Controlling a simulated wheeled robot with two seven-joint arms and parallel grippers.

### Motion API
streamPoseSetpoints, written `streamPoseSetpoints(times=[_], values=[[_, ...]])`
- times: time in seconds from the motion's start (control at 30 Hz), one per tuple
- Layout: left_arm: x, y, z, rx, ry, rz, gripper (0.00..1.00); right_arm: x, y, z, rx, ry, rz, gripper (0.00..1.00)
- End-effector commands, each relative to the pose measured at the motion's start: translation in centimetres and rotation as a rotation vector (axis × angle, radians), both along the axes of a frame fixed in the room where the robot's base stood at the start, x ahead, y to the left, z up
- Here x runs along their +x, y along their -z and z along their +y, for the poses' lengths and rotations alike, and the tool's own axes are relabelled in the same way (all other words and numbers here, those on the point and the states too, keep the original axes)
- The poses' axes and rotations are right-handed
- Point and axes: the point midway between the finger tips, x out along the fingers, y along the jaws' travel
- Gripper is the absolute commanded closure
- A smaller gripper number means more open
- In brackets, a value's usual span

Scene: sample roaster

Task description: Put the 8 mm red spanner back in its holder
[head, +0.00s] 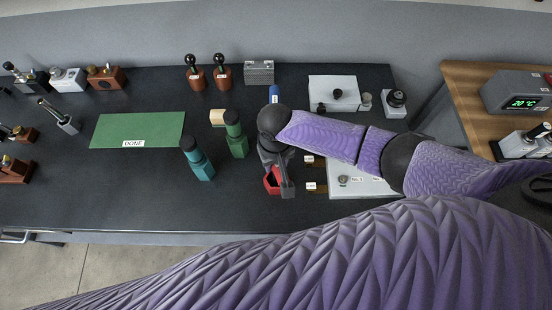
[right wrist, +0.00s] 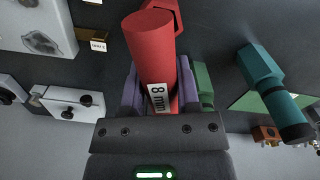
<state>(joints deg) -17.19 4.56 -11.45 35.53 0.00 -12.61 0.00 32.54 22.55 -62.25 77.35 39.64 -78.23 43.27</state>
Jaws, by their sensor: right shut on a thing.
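The red spanner (right wrist: 152,50) shows in the right wrist view as a red cylinder with a white "8 mm" label. My right gripper (right wrist: 160,92) is shut on it, with a finger on either side. A red angular piece (right wrist: 172,14) shows behind the cylinder; I cannot tell whether the spanner sits in it or is apart from it. In the head view, red (head: 271,181) shows low beside my right gripper (head: 279,172), near the front of the dark bench. The gripper and wrist hide most of it. My left gripper is not in view.
A green piece (head: 236,135) and a teal piece (head: 197,160) stand close left of my right gripper. A pale tray (head: 375,187) and small labelled brown blocks (head: 311,186) lie to the right. A green DONE mat (head: 137,128) lies further left, clear.

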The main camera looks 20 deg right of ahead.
Motion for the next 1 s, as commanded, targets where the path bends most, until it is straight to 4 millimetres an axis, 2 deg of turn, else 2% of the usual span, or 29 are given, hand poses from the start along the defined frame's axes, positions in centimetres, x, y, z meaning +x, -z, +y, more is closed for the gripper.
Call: streamPoseSetpoints(times=[0.13, 0.17, 0.33, 0.57, 0.63, 0.9, 1.0], values=[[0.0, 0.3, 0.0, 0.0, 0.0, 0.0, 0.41, 0.0, 0.5, 0.0, 0.001, 0.0, 0.0, 1.0], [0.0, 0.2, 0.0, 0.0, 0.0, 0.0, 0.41, 0.0, 0.4, 0.0, 0.001, 0.0, 0.0, 0.53], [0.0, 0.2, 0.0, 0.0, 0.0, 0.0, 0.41, 0.0, 0.4, 0.0, 0.0, 0.0, 0.0, 0.18], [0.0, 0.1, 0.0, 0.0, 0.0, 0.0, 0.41, 0.0, 0.3, 0.0, 0.0, 0.0, 0.001, 0.18], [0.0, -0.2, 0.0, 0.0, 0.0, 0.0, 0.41, 0.0, -0.5, 0.0, 0.001, 0.001, -0.001, 0.18], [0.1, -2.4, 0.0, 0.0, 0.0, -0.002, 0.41, 0.1, -7.3, 0.0, 0.002, -0.001, -0.002, 0.18], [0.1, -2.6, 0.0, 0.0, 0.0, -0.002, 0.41, 0.1, -8.8, 0.0, 0.001, -0.001, -0.001, 0.18]])
